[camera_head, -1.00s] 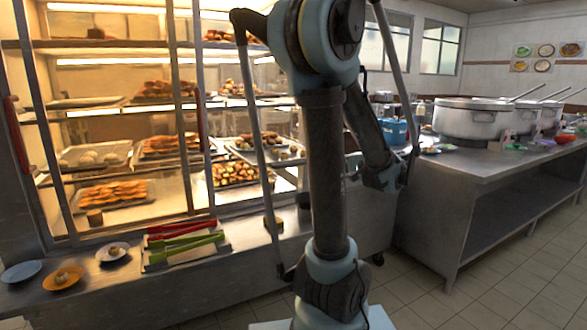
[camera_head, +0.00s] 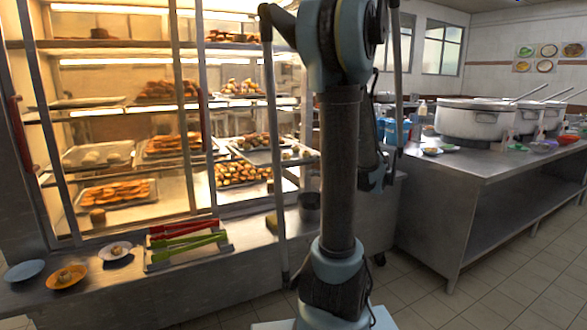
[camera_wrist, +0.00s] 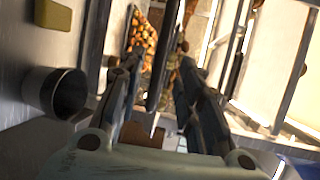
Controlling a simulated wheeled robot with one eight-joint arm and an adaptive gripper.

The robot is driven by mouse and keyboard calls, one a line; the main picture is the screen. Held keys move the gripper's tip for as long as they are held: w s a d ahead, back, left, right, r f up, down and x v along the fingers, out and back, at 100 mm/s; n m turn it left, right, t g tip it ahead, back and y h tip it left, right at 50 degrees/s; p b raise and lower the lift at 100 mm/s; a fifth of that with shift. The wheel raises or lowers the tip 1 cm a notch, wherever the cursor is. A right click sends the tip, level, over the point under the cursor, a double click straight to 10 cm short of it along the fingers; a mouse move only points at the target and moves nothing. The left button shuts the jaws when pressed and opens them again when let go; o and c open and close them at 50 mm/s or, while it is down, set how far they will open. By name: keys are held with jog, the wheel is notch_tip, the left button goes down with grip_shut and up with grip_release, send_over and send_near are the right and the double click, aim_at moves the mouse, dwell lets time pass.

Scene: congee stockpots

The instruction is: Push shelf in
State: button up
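The shelf is in the lit glass display cabinet (camera_head: 196,60). A middle-level tray (camera_head: 312,154) with pastries and buns sticks out past the cabinet's right post toward my arm. Below it is a tray of round browned food (camera_head: 240,175), which seems to be the food (camera_wrist: 141,38) in the wrist view. My gripper (camera_wrist: 160,58) shows in the wrist view with its two dark fingers apart and a dark bar between or beyond them; I cannot tell if it touches anything. In the head view my gripper is hidden behind my arm.
A metal cup (camera_head: 309,207) and a yellow block (camera_wrist: 60,14) stand on the counter near my arm. Tongs (camera_head: 188,243) and small plates (camera_head: 66,277) lie at front left. A steel counter with stockpots (camera_head: 472,120) is at right. The tiled floor at lower right is clear.

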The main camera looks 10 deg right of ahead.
aim_at(297, 165)
jog(key=shift+x, duration=4.55)
